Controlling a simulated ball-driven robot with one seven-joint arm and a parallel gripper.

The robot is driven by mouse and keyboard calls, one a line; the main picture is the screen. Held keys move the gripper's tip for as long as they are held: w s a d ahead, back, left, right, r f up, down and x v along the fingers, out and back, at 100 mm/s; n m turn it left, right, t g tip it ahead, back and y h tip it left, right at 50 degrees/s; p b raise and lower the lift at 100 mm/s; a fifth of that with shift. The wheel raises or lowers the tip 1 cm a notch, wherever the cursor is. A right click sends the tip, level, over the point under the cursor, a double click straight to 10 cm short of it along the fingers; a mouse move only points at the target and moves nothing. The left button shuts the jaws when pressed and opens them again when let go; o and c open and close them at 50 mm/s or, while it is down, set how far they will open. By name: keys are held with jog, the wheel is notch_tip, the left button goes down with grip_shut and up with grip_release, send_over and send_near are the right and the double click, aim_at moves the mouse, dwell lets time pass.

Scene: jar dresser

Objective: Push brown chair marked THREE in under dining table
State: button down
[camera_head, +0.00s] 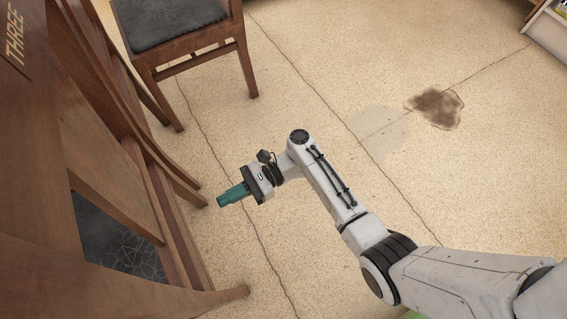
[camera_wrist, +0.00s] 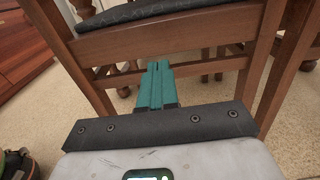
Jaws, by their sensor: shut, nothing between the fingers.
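The brown chair marked THREE (camera_head: 20,36) fills the left of the head view, with gold lettering on its wooden back. Its dark patterned seat (camera_head: 108,238) shows through the wooden frame. My gripper (camera_head: 222,201) has teal fingers and is shut and empty, low over the floor just right of this chair. In the wrist view the fingers (camera_wrist: 157,68) point at a wooden chair frame (camera_wrist: 160,42) with a dark seat above. I cannot tell whether they touch it. A turned wooden leg (camera_wrist: 85,8) stands behind, possibly the dining table's; the tabletop is not clearly visible.
Another brown chair with a dark seat (camera_head: 168,18) stands at the top left. The speckled floor has a brown stain (camera_head: 437,108) and is clear across the middle and right. A white shelf edge (camera_head: 547,38) is at the top right. Reddish-brown furniture (camera_wrist: 22,45) stands left in the wrist view.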

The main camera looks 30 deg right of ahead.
jog(key=shift+d, duration=0.35)
jog(key=s+d+f+n+h, duration=0.6)
jog(key=s+d+n+h, duration=0.4)
jog(key=s+n, duration=0.15)
jog(key=s+d+r+n+h, duration=0.3)
jog(key=s+d+r+h, duration=0.1)
jog(key=d, duration=0.3)
jog(key=s+d+r+n+h, duration=0.4)
jog(key=s+d+r, duration=0.1)
jog(key=d, duration=0.3)
notch_tip(320, 180, up, 31)
jog(key=p, duration=3.1)
jog(key=shift+w+a+f, duration=0.15)
jog(key=shift+w+a, duration=0.1)
jog(key=shift+m, duration=0.25)
